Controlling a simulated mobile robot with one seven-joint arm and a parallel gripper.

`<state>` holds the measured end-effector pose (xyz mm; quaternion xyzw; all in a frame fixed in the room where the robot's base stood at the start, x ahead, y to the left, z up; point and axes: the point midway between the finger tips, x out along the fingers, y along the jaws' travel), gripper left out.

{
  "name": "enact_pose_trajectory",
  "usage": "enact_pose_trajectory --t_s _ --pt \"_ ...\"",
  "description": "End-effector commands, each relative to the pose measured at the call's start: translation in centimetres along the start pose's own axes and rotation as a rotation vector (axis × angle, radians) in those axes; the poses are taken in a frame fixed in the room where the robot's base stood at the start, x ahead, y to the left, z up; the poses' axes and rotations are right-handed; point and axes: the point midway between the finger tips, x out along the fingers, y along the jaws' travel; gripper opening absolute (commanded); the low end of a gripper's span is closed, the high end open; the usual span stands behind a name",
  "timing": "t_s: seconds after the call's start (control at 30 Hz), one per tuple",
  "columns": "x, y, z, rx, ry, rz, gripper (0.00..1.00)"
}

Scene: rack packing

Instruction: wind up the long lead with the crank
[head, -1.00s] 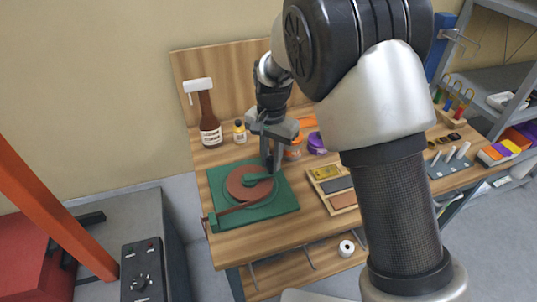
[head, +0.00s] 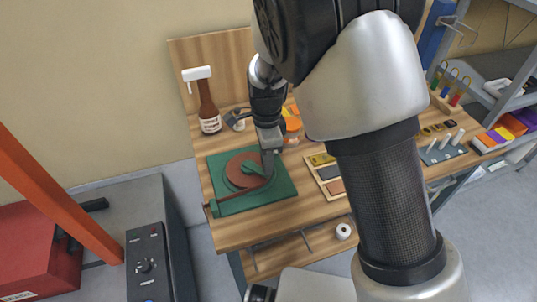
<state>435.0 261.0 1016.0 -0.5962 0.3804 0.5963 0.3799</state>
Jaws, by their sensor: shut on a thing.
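A green board (head: 283,189) lies on the wooden workbench and carries a round reddish-brown reel (head: 234,176). A green crank arm (head: 255,169) lies across the reel, from near its middle toward its right edge. A brown lead (head: 236,200) runs from the reel's front right to the board's front left corner. My gripper (head: 267,176) points down at the right side of the reel. It is shut at the outer end of the crank; its fingers hide the grip.
A brown bottle with a white top (head: 207,108) stands behind the board. An orange-lidded jar (head: 292,124) is close behind my gripper. A wooden tray (head: 327,177) lies right of the board. A white roll (head: 343,231) sits on the lower shelf.

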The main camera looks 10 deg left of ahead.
Motion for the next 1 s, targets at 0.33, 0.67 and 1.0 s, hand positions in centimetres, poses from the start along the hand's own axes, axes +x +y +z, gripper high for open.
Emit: enact_pose_trajectory --t_s 0.33,0.67,1.0 --pt "-0.14 0.24 0.38 0.079 -0.001 -0.003 0.0" --pt "-0.12 0.24 0.41 0.083 -0.001 -0.003 0.0" --pt "-0.06 0.3 0.41 0.082 -0.001 -0.002 0.38"
